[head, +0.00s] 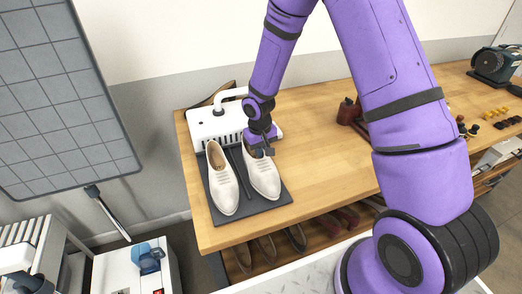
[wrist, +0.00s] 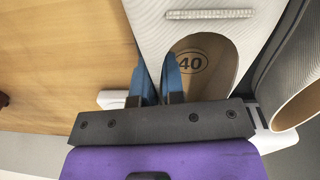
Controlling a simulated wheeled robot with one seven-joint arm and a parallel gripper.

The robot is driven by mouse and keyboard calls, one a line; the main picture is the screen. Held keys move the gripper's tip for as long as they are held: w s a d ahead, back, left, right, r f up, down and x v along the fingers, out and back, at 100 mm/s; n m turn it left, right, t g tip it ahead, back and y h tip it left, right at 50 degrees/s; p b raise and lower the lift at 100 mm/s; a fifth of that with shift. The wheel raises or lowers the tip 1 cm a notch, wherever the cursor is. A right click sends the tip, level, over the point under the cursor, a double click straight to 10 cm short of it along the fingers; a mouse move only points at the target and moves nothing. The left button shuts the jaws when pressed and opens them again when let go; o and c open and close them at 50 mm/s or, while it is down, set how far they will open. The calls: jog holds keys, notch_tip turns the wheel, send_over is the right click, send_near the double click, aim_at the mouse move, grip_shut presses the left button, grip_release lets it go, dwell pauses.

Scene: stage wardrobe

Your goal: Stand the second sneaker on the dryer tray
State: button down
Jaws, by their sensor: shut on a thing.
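Two off-white sneakers stand side by side on the dark dryer tray (head: 257,207), toes toward the front. The left sneaker (head: 221,184) is clear of my gripper. The right sneaker (head: 263,177) has my gripper (head: 262,151) at its heel opening. In the wrist view the blue fingers of my gripper (wrist: 160,82) close on the collar edge of this sneaker (wrist: 190,22), beside the insole marked 40. The sneaker looks level with the tray; its sole contact is hard to see. Part of the other sneaker (wrist: 303,80) shows at the right.
The white dryer unit (head: 215,125) with its curved pipe stands behind the tray. The wooden bench (head: 320,150) is clear to the right up to a dark red wooden object (head: 348,111). More shoes (head: 266,249) sit on a shelf below. A gridded panel (head: 62,95) hangs at left.

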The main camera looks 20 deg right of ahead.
jog(key=shift+f, duration=0.3)
dwell(0.9)
jog(key=c, duration=1.1)
grip_release()
jog(key=shift+c, duration=0.2)
jog(key=s+d+r+t, duration=0.1)
jog(key=s+r, duration=0.1)
jog(key=r, duration=1)
jog(key=s+d+r, duration=0.1)
jog(key=s+r, duration=0.2)
jog(key=r, duration=0.8)
jog(key=s+d+r+t, duration=0.2)
jog(key=s+r, duration=0.6)
jog(key=s, duration=0.4)
jog(key=s+d+r+m+t, duration=0.1)
jog(key=s+d+r+t, duration=0.1)
jog(key=s+r, duration=0.7)
jog(key=s, duration=0.3)
jog(key=shift+s+d+y, duration=0.2)
jog(key=shift+d+y, duration=0.1)
jog(key=shift+d, duration=0.05)
